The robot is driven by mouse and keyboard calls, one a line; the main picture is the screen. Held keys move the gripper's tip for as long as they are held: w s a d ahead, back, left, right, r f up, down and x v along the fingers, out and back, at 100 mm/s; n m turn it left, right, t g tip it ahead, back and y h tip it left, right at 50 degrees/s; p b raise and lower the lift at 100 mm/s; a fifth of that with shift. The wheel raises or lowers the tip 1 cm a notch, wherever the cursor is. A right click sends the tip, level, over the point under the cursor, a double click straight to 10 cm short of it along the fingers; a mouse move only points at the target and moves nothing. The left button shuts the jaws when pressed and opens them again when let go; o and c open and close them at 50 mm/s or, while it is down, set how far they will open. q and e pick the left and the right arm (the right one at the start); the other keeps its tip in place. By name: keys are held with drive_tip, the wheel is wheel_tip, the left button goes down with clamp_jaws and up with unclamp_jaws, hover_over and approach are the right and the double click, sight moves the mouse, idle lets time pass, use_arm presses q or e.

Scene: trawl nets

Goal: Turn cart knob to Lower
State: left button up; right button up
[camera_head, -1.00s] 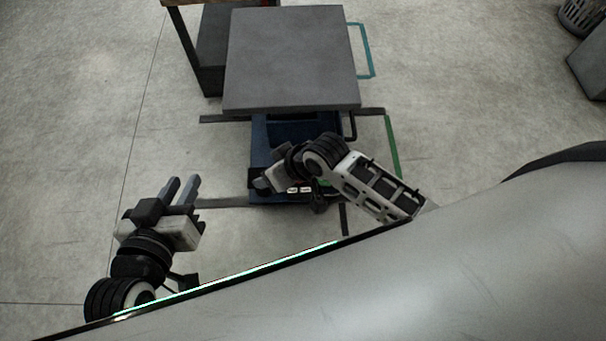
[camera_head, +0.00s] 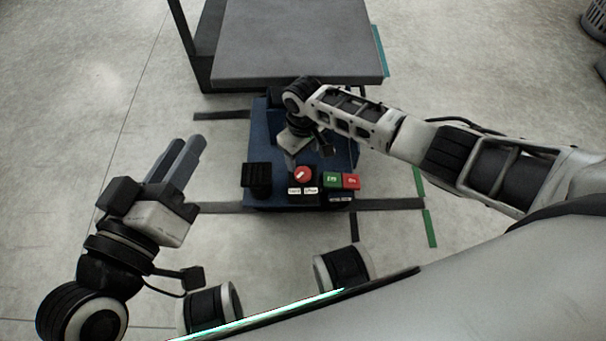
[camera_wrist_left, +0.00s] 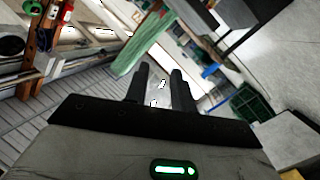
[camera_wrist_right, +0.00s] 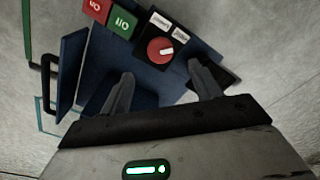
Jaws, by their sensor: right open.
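The cart knob is a round red dial (camera_head: 303,174) with a white mark, on the cart's blue base (camera_head: 258,150). Two small white labels (camera_head: 302,190) sit beside it, too small to read surely. In the right wrist view the knob (camera_wrist_right: 160,50) lies just beyond and between my right fingertips, apparently apart from them; its white mark points right. My right gripper (camera_wrist_right: 162,74) is open and empty, and reaches down above the panel in the head view, partly hidden by its own wrist. My left gripper (camera_head: 180,160) is open and empty, off to the left over the floor.
A green and a red button (camera_head: 342,180) sit right of the knob, and a black box (camera_head: 257,177) left of it. The cart's grey platform (camera_head: 297,45) is behind. Floor around my left gripper is clear. A basket (camera_head: 596,20) stands far right.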

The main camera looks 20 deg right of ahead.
sight(303, 173)
wheel_tip(303, 173, down, 4)
drive_tip(key=shift+b, duration=0.85)
wheel_tip(303, 173, down, 4)
drive_tip(key=shift+r+b, duration=0.15)
drive_tip(key=shift+b, duration=1)
use_arm(q)
wheel_tip(303, 173, up, 9)
drive_tip(key=w+a+m+t+h, duration=0.1)
drive_tip(key=w+m+t+h, duration=0.1)
drive_tip(key=m+t+h, duration=0.2)
drive_tip(key=m, duration=0.3)
drive_tip(key=shift+t, duration=0.4)
use_arm(e)
drive_tip(key=c, duration=1)
